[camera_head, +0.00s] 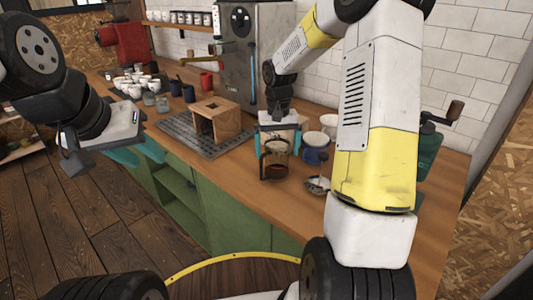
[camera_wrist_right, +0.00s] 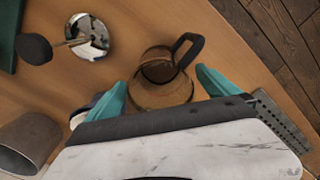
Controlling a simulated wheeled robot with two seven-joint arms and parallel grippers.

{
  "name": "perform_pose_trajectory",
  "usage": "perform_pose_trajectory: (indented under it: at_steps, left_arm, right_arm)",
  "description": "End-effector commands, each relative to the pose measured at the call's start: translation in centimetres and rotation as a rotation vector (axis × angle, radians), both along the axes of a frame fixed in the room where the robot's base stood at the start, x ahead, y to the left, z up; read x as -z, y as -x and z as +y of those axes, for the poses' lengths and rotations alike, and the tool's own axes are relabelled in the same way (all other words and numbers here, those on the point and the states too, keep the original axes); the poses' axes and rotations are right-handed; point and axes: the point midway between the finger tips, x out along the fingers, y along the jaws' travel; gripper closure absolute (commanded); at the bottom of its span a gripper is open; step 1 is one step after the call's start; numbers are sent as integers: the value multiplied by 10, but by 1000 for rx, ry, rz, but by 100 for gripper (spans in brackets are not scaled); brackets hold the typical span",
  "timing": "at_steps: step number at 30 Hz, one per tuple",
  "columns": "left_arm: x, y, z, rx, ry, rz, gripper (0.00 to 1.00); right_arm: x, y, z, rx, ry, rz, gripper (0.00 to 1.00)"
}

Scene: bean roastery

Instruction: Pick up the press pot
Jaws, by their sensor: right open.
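The press pot (camera_head: 275,163) is a clear glass pot with dark contents at the bottom, upright on the wooden counter. In the right wrist view the press pot (camera_wrist_right: 160,92) shows its black handle pointing up and to the right. My right gripper (camera_head: 279,140) is over it from above, open, with its teal fingers on either side of the glass.
A wooden box (camera_head: 218,121) sits on a dark slotted tray (camera_head: 185,137) to the left. A green grinder (camera_head: 428,150) is at the right. Bare counter lies in front.

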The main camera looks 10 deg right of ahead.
Motion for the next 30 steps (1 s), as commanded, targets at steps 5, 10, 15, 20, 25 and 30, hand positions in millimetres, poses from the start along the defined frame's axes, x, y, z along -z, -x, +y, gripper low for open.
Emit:
perform_pose_trajectory:
  at_steps: [5,10,15,20,25,30]
  left_arm:
    - [0,0,0,0,0,0,64]
    - [0,0,0,0,0,0,64]
    - [0,0,0,0,0,0,64]
    - [0,0,0,0,0,0,64]
    - [0,0,0,0,0,0,64]
    - [0,0,0,0,0,0,64]
  right_arm:
    - [22,1,0,0,0,2,1]
    - [25,1,0,0,0,0,1]
    - [24,1,0,0,0,0,15]
    - [24,0,0,0,0,0,46]
    - [24,0,0,0,0,-1,80]
    - [24,0,0,0,0,-2,90]
